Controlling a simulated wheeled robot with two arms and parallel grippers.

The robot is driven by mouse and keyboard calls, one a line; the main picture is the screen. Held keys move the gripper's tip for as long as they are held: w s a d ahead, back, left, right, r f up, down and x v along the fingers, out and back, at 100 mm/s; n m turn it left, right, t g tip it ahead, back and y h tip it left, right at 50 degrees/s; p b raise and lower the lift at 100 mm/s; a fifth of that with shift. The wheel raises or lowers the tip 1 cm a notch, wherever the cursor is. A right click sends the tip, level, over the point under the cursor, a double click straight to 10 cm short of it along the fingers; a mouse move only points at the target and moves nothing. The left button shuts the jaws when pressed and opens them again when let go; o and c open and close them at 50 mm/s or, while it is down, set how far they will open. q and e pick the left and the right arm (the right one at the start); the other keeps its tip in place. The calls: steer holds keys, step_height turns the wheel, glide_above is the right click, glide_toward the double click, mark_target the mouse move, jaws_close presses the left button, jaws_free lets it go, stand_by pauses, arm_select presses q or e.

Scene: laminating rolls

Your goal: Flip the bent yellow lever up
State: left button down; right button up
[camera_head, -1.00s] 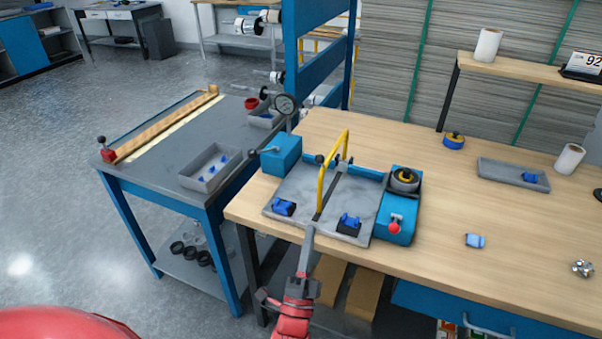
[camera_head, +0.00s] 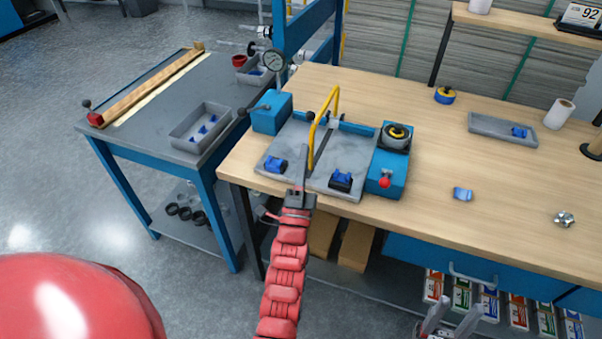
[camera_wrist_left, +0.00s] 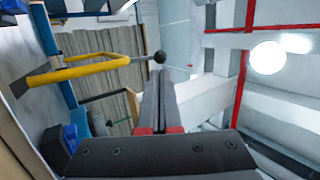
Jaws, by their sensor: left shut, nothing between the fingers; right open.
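The bent yellow lever (camera_head: 313,128) rises as an arch over the grey plate (camera_head: 290,143) of the bench fixture. In the left wrist view the yellow lever (camera_wrist_left: 80,72) lies left of the fingers, and a black ball knob (camera_wrist_left: 160,57) shows near its right end. My left gripper (camera_head: 304,150) is shut and empty, its narrow fingers just left of the lever's near foot in the head view. In the wrist view its closed fingers (camera_wrist_left: 158,95) appear apart from the lever. My right gripper (camera_head: 441,317) is open at the bottom edge, away from the fixture.
A blue block with a black-knobbed handle (camera_head: 271,113) stands at left, and a blue unit with a red knob (camera_head: 384,182) at right.

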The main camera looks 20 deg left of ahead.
mark_target(309, 120)
arm_select(q)
steer(key=x, duration=0.4)
steer(key=shift+w+r+p, duration=0.2)
steer(key=shift+r+p, duration=0.1)
steer(key=shift+p, duration=0.1)
steer(key=shift+w+a+r, duration=0.15)
steer(key=shift+w, duration=0.35)
steer(key=shift+r, duration=0.15)
